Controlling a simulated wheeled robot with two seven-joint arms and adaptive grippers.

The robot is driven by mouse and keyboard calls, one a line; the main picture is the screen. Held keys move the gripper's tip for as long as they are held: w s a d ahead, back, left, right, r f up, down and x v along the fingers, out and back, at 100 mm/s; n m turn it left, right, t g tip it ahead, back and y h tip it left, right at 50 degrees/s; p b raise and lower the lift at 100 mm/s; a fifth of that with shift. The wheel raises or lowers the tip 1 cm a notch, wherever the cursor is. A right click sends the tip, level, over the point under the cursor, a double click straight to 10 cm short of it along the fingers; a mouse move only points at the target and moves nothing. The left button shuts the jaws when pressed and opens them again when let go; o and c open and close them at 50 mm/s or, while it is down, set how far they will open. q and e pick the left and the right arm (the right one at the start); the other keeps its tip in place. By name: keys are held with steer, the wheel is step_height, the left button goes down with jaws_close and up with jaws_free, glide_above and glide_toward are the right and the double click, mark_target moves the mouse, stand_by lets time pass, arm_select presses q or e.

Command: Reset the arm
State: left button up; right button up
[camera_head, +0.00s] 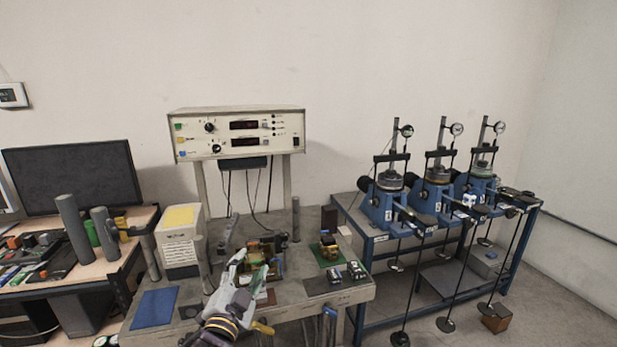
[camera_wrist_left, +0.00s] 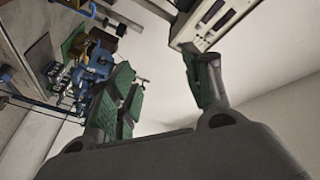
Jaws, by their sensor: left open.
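My left gripper (camera_head: 252,272) is in the lower middle of the head view, over the front part of the grey workbench (camera_head: 290,311). Its two fingers stand apart and nothing shows between them. In the left wrist view the open gripper (camera_wrist_left: 165,90) has green finger pads, with the wall and part of the bench behind. Just beyond the gripper in the head view is a small yellow and brown device (camera_head: 262,250); I cannot tell whether they touch. My right gripper is not in view.
A cream instrument box (camera_head: 236,134) stands on posts behind the bench. A white carton (camera_head: 180,250) and blue mat (camera_head: 154,308) lie left. A green board (camera_head: 326,254) lies right. Several blue lever machines (camera_head: 385,208) stand on the right table. A monitor (camera_head: 72,177) is far left.

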arm_select(q)
steer(key=s+a+f+n+g+y, duration=0.2)
steer(key=f, duration=0.3)
steer(key=s+a+f+n+g+y, duration=0.1)
steer(key=s+a+f+n+g, duration=0.15)
steer(key=f, duration=0.25)
steer(key=s+a+f+n+g, duration=0.35)
steer(key=s+f+g, duration=0.75)
steer(key=s+f, duration=0.75)
steer(key=s+f+g, duration=0.1)
steer(key=s+f, duration=0.1)
steer(key=f, duration=1.4)
steer(key=s+f, duration=0.3)
steer(key=f, duration=1.3)
steer(key=s+a+f, duration=0.2)
steer(key=s+f, duration=0.7)
steer(key=s, duration=0.1)
steer(key=s+a+f+g, duration=0.1)
steer(key=s+f, duration=0.9)
steer(key=s, duration=0.1)
steer(key=shift+s+a+f+h, duration=0.15)
steer(key=shift+s+a+h, duration=0.15)
steer(key=shift+a, duration=0.1)
